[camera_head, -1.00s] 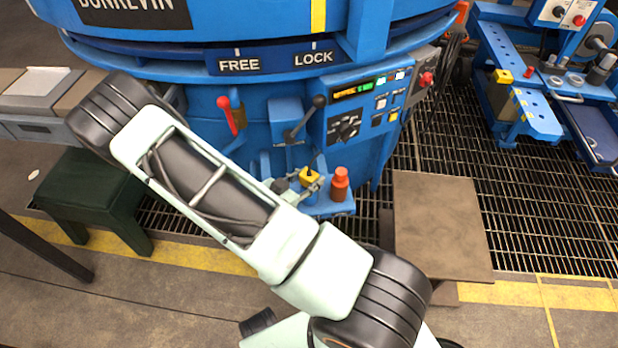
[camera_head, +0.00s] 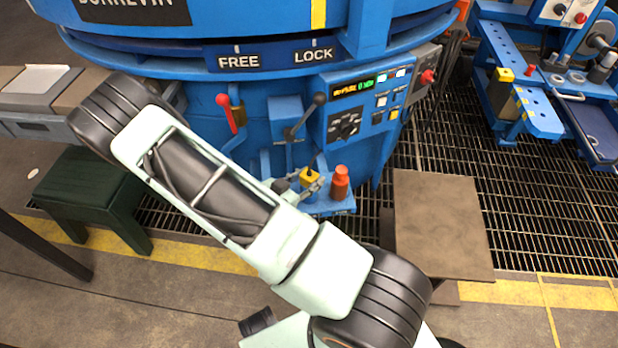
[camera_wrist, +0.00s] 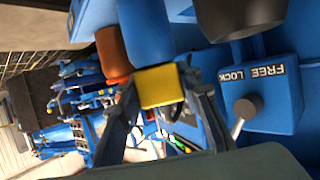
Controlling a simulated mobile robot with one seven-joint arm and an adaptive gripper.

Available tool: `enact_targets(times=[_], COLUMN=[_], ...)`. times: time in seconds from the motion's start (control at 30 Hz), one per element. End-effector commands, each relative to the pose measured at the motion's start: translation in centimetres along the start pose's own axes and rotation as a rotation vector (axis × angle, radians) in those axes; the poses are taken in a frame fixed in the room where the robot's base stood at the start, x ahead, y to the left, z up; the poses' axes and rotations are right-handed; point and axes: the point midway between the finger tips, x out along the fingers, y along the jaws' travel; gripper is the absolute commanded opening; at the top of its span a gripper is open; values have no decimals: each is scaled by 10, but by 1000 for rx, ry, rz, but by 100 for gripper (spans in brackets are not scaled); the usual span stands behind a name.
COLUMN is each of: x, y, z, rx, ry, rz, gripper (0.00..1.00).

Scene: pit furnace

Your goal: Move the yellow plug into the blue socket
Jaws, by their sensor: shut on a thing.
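The yellow plug (camera_head: 309,176) is at the small blue ledge on the front of the big blue furnace. In the wrist view the yellow plug (camera_wrist: 158,86) sits between the two fingers of my gripper (camera_wrist: 160,96), which is shut on it. In the head view my gripper (camera_head: 313,187) is small and partly hidden by my arm. A blue cylindrical part (camera_wrist: 147,32) shows just beyond the plug in the wrist view. I cannot tell whether it is the blue socket, or whether the plug touches it.
An orange-red bottle (camera_head: 340,184) stands close right of the plug on the blue ledge (camera_head: 335,208). A red-handled lever (camera_head: 227,115) and a black-knobbed lever (camera_head: 305,118) stick out above. A green stool (camera_head: 85,190) is left, a brown plate (camera_head: 440,225) right.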

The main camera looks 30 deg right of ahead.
Motion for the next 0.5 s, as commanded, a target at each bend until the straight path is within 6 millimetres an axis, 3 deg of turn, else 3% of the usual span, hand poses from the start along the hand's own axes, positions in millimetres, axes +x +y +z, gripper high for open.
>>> enact_targets(times=[0.07,0.1,0.17,0.5], x=[1,1,1,-3], y=[0,0,0,0], z=[2,2,2,1], rx=[0,0,0,0], ry=[1,1,0,-1], rz=[0,0,0,-1], gripper=[7,33,40,40])
